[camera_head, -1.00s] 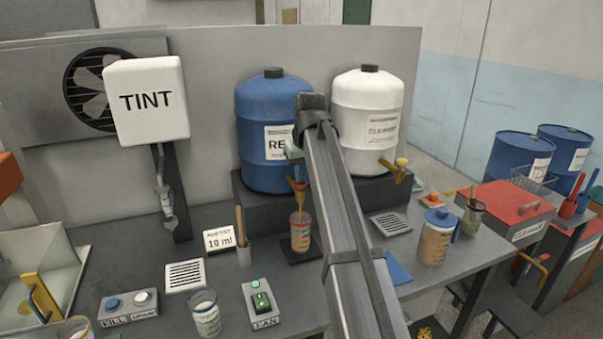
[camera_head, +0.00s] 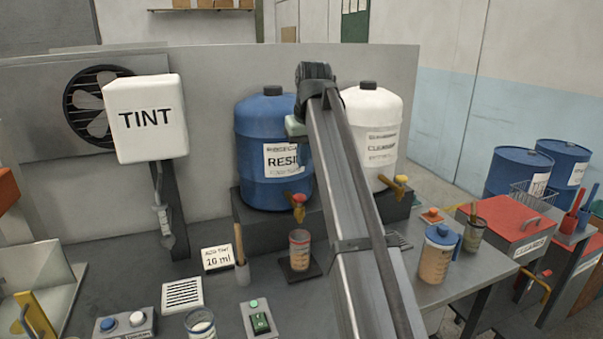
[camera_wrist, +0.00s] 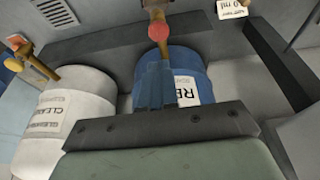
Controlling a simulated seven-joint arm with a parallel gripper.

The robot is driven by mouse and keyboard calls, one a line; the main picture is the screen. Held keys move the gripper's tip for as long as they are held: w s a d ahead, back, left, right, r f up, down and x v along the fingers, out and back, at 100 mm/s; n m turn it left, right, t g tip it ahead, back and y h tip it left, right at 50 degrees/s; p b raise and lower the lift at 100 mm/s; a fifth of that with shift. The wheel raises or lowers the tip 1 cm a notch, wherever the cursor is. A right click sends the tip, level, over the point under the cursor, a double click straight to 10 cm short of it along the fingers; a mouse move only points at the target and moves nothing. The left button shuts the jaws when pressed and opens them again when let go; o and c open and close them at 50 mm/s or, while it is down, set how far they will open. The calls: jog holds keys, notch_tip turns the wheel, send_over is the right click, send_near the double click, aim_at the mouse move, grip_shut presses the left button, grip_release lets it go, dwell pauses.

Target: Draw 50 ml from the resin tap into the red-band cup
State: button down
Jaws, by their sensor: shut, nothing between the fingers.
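The blue resin drum (camera_head: 258,130) stands on a dark stand, with its brass tap (camera_head: 299,212) at the front. The tap's red knob (camera_head: 298,198) also shows in the wrist view (camera_wrist: 156,36). No stream falls from the tap. A clear cup (camera_head: 299,250) stands upright below it on a dark pad (camera_head: 288,275). It has a reddish band and amber contents; I cannot read its level. My gripper (camera_wrist: 155,66) is shut and empty, its fingertips close to the red knob in the wrist view. I cannot tell whether they touch. My arm hides most of the gripper in the head view.
The white cleaner drum (camera_head: 372,120) with its yellow-handled tap (camera_head: 399,181) stands right of the resin drum. A blue-lidded jug (camera_head: 437,255) stands at the right. The TINT dispenser (camera_head: 145,118), a "10 ml" card (camera_head: 216,257) and a stirrer holder (camera_head: 242,272) are left.

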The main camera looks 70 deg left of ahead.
jog(key=shift+v, duration=1.45)
